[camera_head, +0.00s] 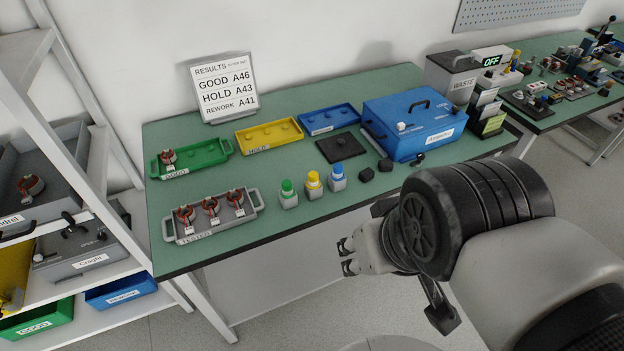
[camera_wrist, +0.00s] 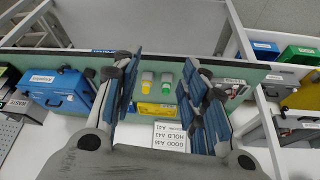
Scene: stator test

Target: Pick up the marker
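Three short markers with grey bases stand upright in a row near the front edge of the green table: green-topped (camera_head: 288,194), yellow-topped (camera_head: 313,184) and blue-topped (camera_head: 338,178). The wrist view, turned about, shows the yellow marker (camera_wrist: 147,80) and the green marker (camera_wrist: 167,85) between my spread fingers, farther off. The blue one is not clear there and may be behind a finger. My gripper (camera_head: 346,256) is in front of the table's front edge, apart from the markers. In the wrist view my gripper (camera_wrist: 164,95) is open and empty.
A grey TESTED tray (camera_head: 252,201) with copper stators is left of the markers. Green (camera_head: 215,150), yellow HOLD (camera_head: 270,135) and blue (camera_head: 330,120) trays lie behind. A shelf (camera_head: 130,322) stands left.

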